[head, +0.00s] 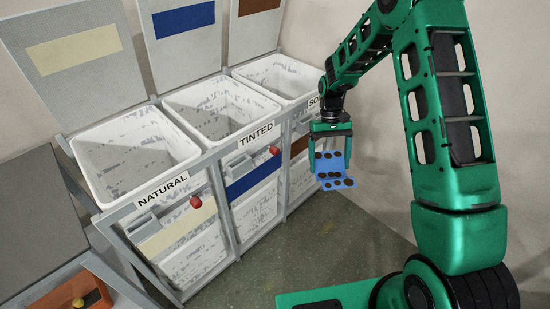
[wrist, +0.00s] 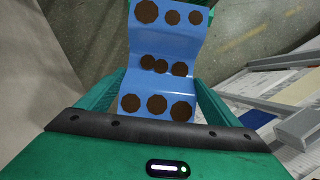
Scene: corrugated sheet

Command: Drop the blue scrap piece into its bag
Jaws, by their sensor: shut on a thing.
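My gripper (head: 331,146) is shut on the blue scrap piece (head: 334,181), a bent blue sheet with several dark brown round spots. The piece hangs below the fingers, in front of the right end of the bin rack. In the wrist view the blue piece (wrist: 158,66) stretches away between the green fingers (wrist: 160,95). The bin labelled TINTED (head: 226,139), under a lid with a blue panel, stands in the middle of the rack, left of my gripper. Its white lining is open at the top. The floor of the bin is only partly seen.
The NATURAL bin (head: 88,156) with a cream-panelled lid stands at left. A third bin (head: 279,61), its label partly hidden, has a brown-panelled lid. Red knobs (head: 195,202) stick out in front. An orange tray (head: 60,294) lies lower left. Floor below the piece is clear.

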